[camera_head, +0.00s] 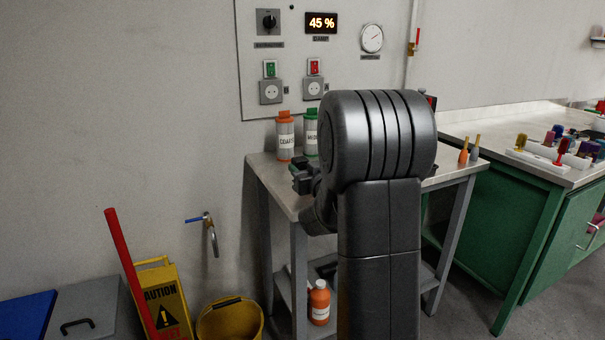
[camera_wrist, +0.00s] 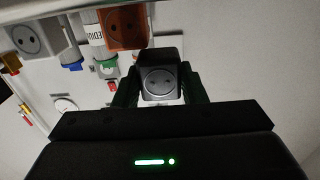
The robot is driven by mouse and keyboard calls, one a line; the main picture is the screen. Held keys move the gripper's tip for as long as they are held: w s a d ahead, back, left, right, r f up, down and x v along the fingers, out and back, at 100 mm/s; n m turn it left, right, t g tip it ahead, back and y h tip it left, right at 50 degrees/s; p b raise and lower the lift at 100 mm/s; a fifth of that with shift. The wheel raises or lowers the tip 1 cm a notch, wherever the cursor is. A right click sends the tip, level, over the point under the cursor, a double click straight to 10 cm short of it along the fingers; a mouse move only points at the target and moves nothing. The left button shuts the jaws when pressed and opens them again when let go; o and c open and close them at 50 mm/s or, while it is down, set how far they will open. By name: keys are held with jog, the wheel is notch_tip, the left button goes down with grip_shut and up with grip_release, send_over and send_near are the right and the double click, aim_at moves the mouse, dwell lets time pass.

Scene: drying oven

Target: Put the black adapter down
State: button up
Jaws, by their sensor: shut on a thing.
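The black adapter (camera_wrist: 158,56) is a small dark block between my fingertips in the wrist view. My gripper (camera_wrist: 160,72) is shut on it. In the head view my gripper (camera_head: 303,178) is partly hidden by my arm, over the left part of the grey table (camera_head: 270,172), in front of the bottles. I cannot tell whether the adapter touches the tabletop.
An orange-capped bottle (camera_head: 285,136) and a green-capped bottle (camera_head: 310,132) stand at the table's back left. The wrist view shows an orange block (camera_wrist: 123,28) and a grey socket block (camera_wrist: 32,38) nearby. Wall sockets (camera_head: 270,92) are above. My arm hides the table's middle.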

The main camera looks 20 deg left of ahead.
jog(key=shift+f, duration=0.1)
jog(key=o, duration=0.8)
jog(key=shift+f, duration=0.1)
jog(key=o, duration=0.5)
jog(key=v, duration=1.2)
jog(key=shift+p, duration=0.3)
